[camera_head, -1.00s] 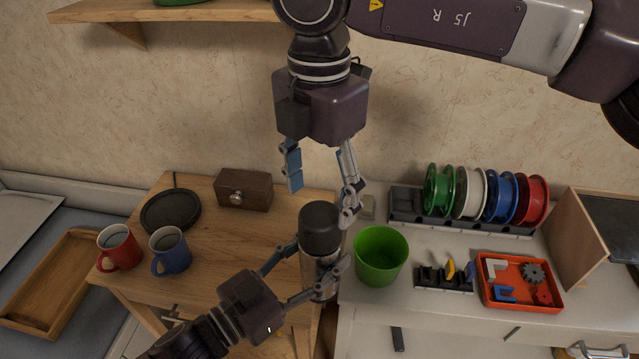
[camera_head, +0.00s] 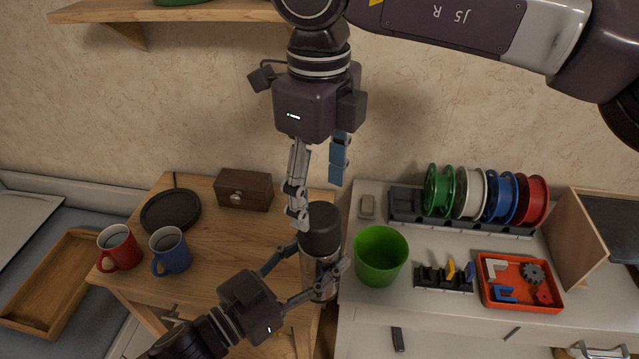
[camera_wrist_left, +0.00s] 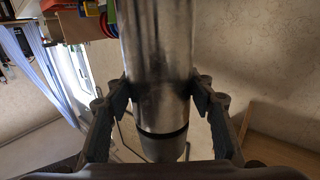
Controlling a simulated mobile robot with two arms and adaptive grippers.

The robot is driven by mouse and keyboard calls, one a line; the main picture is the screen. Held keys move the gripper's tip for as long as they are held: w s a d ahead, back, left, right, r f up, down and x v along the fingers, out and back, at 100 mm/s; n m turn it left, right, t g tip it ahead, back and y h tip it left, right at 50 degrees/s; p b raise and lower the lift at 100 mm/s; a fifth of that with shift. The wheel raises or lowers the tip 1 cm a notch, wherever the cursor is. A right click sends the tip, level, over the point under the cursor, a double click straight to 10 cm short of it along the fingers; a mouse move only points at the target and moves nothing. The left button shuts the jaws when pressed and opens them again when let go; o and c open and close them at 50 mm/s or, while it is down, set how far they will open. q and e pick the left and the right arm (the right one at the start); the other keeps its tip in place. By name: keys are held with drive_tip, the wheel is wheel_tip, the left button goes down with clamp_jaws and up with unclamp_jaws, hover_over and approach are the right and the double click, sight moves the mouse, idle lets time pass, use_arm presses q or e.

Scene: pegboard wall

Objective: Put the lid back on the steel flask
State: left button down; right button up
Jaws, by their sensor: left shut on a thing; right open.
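The steel flask (camera_head: 326,279) is upright in the head view, with the black lid (camera_head: 320,229) on its top. Whether the lid is seated fully cannot be told. My left gripper (camera_head: 322,281) is shut on the flask's body from the left. In the left wrist view the steel body (camera_wrist_left: 158,60) fills the space between the fingers, with a dark band and rounded end below; the lid is not in that view. My right gripper (camera_head: 318,198) is open, pointing down just above and behind the lid, with no thing between its fingers.
A green cup (camera_head: 380,257) stands close to the right of the flask. Red (camera_head: 119,248) and blue (camera_head: 170,251) mugs, a black round plate (camera_head: 171,210) and a wooden box (camera_head: 243,189) are on the left table. Spools (camera_head: 484,194) and an orange tray (camera_head: 519,281) are on the right.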

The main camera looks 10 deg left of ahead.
sight(320, 214)
drive_tip(key=n, duration=0.3)
drive_tip(key=shift+n, duration=0.4)
drive_tip(key=n, duration=0.5)
drive_tip(key=shift+r, duration=0.15)
drive_tip(key=n, duration=1.2)
drive_tip(key=shift+r, duration=0.15)
drive_tip(key=n, duration=0.6)
drive_tip(key=shift+n, duration=0.3)
drive_tip(key=n, duration=0.4)
drive_tip(key=shift+r, duration=0.1)
drive_tip(key=shift+f, duration=4)
